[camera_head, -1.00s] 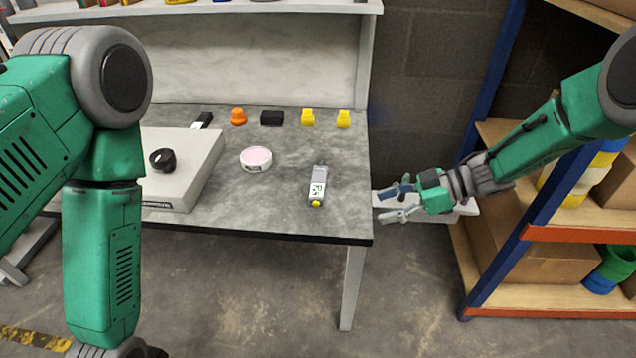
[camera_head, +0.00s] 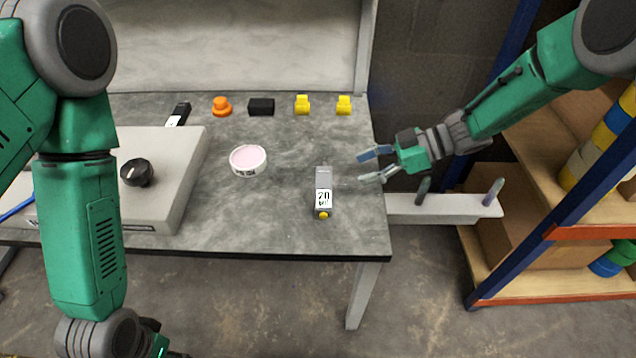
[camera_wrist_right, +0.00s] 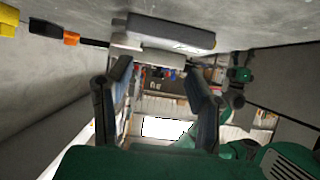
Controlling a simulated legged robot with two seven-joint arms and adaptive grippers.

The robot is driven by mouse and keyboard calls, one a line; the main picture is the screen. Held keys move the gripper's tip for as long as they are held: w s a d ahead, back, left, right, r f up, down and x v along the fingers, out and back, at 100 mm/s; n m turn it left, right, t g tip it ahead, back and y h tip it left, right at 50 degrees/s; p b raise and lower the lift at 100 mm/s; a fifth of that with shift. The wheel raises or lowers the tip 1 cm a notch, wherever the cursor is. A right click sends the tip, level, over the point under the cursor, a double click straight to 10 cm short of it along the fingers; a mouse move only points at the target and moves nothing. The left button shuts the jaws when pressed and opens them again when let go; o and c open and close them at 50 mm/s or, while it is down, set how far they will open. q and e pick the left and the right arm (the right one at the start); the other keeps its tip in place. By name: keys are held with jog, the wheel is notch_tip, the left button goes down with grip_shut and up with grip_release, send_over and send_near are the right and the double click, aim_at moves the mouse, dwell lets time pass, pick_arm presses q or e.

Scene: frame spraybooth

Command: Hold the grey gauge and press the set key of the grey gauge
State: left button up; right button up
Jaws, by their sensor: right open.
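The grey gauge (camera_head: 323,178) lies on the grey worktop near its front right corner. Its white display reads 20, and a yellow key (camera_head: 323,215) sits at its near end. My right gripper (camera_head: 370,166) is open and empty just right of the gauge, fingers pointing left toward it, apart from it. In the right wrist view the two open fingers (camera_wrist_right: 157,85) show with nothing between them. A grey body that looks like the gauge (camera_wrist_right: 165,32) is beyond them, near the top. My left gripper's fingers are outside the head view.
A pink-topped round tin (camera_head: 248,160) stands left of the gauge. A grey box with a black knob (camera_head: 137,172) is further left. Orange, black and yellow items line the back. A pegged side ledge (camera_head: 445,207) and a shelf rack (camera_head: 560,240) are at the right.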

aim_at(325, 182)
jog(key=shift+s+a+f, duration=0.1)
jog(key=shift+a+f, duration=0.3)
jog(key=b+x, duration=0.3)
jog(key=x, duration=0.3)
jog(key=shift+a+f, duration=0.2)
jog(key=shift+a, duration=0.15)
jog(key=shift+a+f+b, duration=0.3)
jog(key=shift+a+b, duration=0.05)
jog(key=shift+a, duration=0.3)
jog(key=shift+d, duration=0.1)
grip_shut()
